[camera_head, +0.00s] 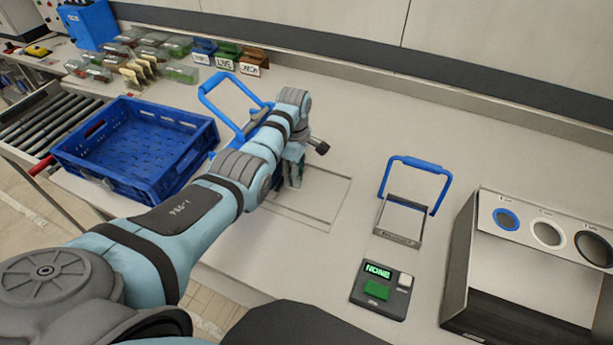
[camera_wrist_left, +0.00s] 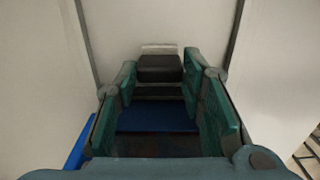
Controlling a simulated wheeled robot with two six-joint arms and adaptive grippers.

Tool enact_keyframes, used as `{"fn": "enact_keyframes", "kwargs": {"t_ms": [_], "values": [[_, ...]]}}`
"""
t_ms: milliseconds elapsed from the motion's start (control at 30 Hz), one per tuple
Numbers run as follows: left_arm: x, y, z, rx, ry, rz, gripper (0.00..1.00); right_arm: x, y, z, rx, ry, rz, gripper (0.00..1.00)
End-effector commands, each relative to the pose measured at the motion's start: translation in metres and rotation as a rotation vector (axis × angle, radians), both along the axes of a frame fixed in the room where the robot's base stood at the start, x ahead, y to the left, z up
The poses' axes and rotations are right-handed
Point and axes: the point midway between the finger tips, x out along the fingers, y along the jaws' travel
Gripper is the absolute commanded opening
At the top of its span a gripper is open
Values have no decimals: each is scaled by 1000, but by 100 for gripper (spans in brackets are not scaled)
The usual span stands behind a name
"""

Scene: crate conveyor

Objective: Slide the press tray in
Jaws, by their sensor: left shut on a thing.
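My left gripper (camera_head: 293,176) points down over the table, behind the blue crate's right side, partly hidden by my own arm. In the left wrist view the two teal fingers (camera_wrist_left: 165,98) stand on either side of a dark block (camera_wrist_left: 160,68) with a pale top edge, and are shut on it. A blue surface (camera_wrist_left: 155,118) shows between the fingers. I cannot tell for sure whether the block belongs to the press tray. A blue arched handle (camera_head: 228,88) rises behind my arm; its base is mostly hidden. A thin rectangular outline (camera_head: 325,208) lies flat on the table beside the gripper. My right gripper is not in view.
An empty blue crate (camera_head: 185,190) stands left by the roller conveyor (camera_head: 45,125). At right are a metal frame with a blue handle (camera_head: 413,162), a panel reading NONE (camera_head: 375,298) and a bin with round holes (camera_head: 455,265). Small packs (camera_head: 180,73) lie at the back.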

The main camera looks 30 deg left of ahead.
Motion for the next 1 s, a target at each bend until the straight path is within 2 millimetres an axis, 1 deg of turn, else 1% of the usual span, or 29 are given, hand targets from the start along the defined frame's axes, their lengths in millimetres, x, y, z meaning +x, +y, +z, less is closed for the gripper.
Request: {"fn": "enact_keyframes", "kwargs": {"t_ms": [33, 233, 267, 300, 367, 400, 667, 767, 867, 1000], "values": [[-2, 4, -2, 4, 5, 2, 0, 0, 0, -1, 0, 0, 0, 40], [-2, 5, -2, 6, 5, 3, 0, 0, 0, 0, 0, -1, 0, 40], [-2, 5, -2, 6, 5, 4, 38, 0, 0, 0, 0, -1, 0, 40], [-2, 5, -2, 6, 5, 4, 44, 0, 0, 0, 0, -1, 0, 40], [-2, 5, -2, 5, 5, 3, 54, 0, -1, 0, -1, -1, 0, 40], [-2, 4, -1, 5, 5, 2, 57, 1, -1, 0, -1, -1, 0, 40], [-1, 3, 0, 3, 2, 1, 57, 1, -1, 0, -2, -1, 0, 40], [0, 3, 6, 3, 0, 1, 57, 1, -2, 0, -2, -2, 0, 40], [0, 4, 25, 3, -3, 1, 57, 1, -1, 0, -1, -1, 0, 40], [0, 5, 65, 3, -3, 1, 57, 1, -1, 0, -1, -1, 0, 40]]}}
